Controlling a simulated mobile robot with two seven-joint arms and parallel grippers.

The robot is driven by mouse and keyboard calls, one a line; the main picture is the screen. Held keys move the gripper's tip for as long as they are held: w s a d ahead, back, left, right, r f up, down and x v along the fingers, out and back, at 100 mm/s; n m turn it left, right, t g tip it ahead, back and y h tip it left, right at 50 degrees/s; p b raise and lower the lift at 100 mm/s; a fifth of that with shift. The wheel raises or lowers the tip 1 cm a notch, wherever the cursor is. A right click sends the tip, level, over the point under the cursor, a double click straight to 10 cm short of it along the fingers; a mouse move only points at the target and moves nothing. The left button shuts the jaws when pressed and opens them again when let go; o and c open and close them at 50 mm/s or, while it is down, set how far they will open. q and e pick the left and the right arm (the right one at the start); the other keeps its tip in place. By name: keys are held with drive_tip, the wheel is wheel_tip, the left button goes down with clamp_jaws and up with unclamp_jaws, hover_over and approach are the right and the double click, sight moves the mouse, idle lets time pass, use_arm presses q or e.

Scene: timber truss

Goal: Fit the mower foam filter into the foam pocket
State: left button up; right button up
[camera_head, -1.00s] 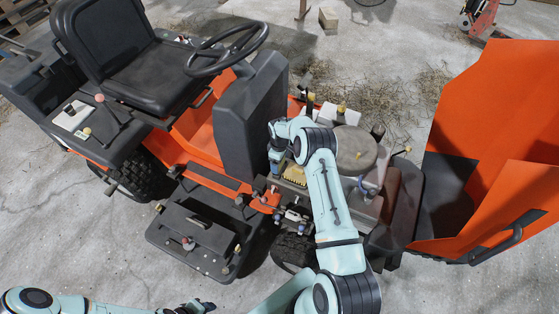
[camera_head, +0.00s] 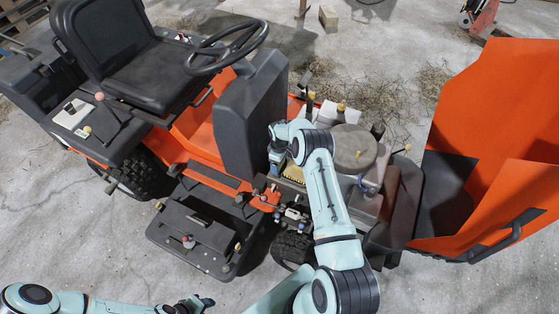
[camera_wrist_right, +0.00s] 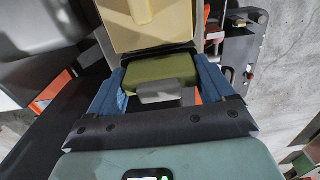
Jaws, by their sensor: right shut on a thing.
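My right gripper (camera_head: 276,165) is over the open engine bay of the orange mower; its fingertips are mostly hidden by my arm in the head view. In the right wrist view, the blue fingers of my right gripper (camera_wrist_right: 162,82) are shut on an olive-green block, which looks like the foam filter (camera_wrist_right: 160,69). A grey tab (camera_wrist_right: 160,93) shows at its near side. A pale yellow box-like part (camera_wrist_right: 145,25) lies just beyond the block; a yellow part (camera_head: 293,172) also shows beside the gripper in the head view. I cannot make out the foam pocket. My left gripper (camera_head: 200,303) is low at the bottom edge, away from the mower.
The round engine cover (camera_head: 353,148) stands right of my right forearm. The raised orange hood (camera_head: 490,150) is farther right. The steering wheel (camera_head: 228,48) and dark dash column are at the left. Bare concrete lies in front of the mower.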

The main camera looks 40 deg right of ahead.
drive_tip(key=o, duration=1)
drive_tip(key=shift+f, duration=0.1)
drive_tip(key=shift+c, duration=0.2)
drive_tip(key=shift+d+r, duration=0.1)
drive_tip(key=shift+r, duration=0.4)
wheel_tip(320, 180, up, 11)
drive_tip(key=shift+r+b, duration=0.15)
drive_tip(key=shift+b, duration=0.5)
use_arm(q)
drive_tip(key=shift+s+f, duration=0.85)
drive_tip(key=shift+s, duration=0.1)
use_arm(e)
drive_tip(key=shift+r, duration=0.55)
drive_tip(key=s+a+f+m+y, duration=0.1)
drive_tip(key=s+a+f+m, duration=0.1)
drive_tip(key=s+a+f, duration=0.6)
drive_tip(key=s+a+f+m+y, duration=0.2)
drive_tip(key=s+a+f, duration=0.3)
drive_tip(key=a, duration=0.4)
drive_tip(key=s+a+m, duration=0.2)
drive_tip(key=s+a, duration=0.3)
drive_tip(key=s, duration=0.4)
drive_tip(key=s+a+f+m, duration=0.1)
drive_tip(key=s+a+m, duration=0.2)
drive_tip(key=s, duration=0.6)
drive_tip(key=a, duration=0.2)
drive_tip(key=shift+s+a+y, duration=0.35)
drive_tip(key=shift+y, duration=0.05)
